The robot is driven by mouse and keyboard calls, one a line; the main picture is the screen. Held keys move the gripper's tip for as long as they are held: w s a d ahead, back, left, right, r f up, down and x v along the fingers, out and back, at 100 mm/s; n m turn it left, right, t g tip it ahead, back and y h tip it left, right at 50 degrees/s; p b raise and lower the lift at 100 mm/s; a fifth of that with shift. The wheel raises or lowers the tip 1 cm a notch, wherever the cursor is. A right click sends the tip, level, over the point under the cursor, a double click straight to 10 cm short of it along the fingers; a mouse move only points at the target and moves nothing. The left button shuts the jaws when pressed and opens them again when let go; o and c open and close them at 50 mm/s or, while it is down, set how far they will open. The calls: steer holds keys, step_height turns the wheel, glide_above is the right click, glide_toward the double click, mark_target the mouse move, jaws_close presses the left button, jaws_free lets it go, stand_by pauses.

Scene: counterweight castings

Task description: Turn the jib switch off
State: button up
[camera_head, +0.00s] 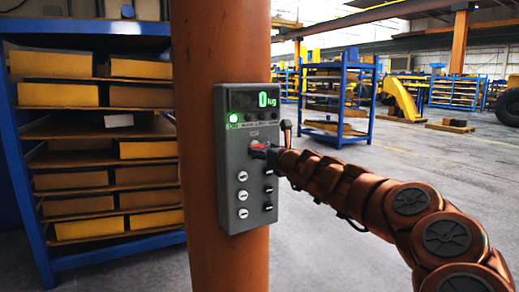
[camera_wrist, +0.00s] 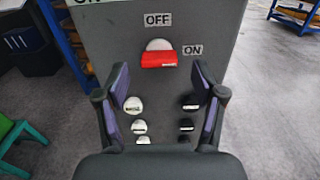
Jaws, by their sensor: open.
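A grey control box (camera_head: 236,180) is mounted on an orange column. Its display reads 0 kg, and a green lamp (camera_head: 233,118) is lit. In the wrist view, a switch (camera_wrist: 158,57) with a white top and a red front sits below an OFF label (camera_wrist: 158,19). An ON label (camera_wrist: 192,50) is to its right. I cannot tell which label it is set to. My gripper (camera_head: 264,151) is at the box face. In the wrist view my gripper (camera_wrist: 160,76) is open, its fingers either side and short of the switch, with nothing between them.
White buttons (camera_wrist: 133,105) and black buttons (camera_wrist: 190,102) stand in two columns below the switch. A blue rack (camera_head: 22,150) with yellow-fronted bins is left of the column. A smaller blue rack (camera_head: 344,100) stands behind. The floor at right is open.

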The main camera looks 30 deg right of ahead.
mark_target(257, 146)
steer(key=shift+w, duration=1.45)
steer(key=c, duration=1.1)
steer(key=shift+c, duration=0.2)
